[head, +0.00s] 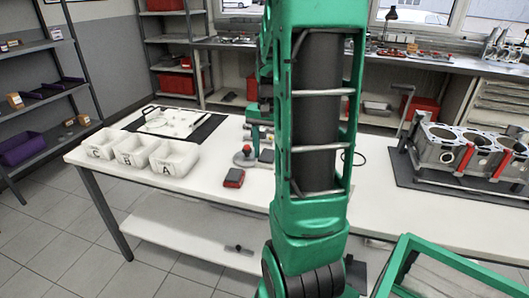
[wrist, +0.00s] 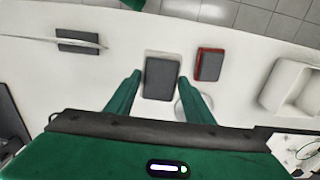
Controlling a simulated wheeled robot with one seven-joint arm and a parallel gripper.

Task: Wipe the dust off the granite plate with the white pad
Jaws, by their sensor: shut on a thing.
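In the wrist view my gripper (wrist: 160,76) is shut on the white pad (wrist: 147,90), a white-edged block with a dark grey top, held between its two green fingers. The pad is over the white table; I cannot tell whether it touches anything. I cannot make out the granite plate for certain in either view.
A red block with a dark top (wrist: 209,64) lies beside the pad; it also shows in the head view (head: 233,177). White bins (head: 174,158), a black mat (head: 208,127) with white pieces, and an engine block (head: 440,150) share the table (head: 215,150).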

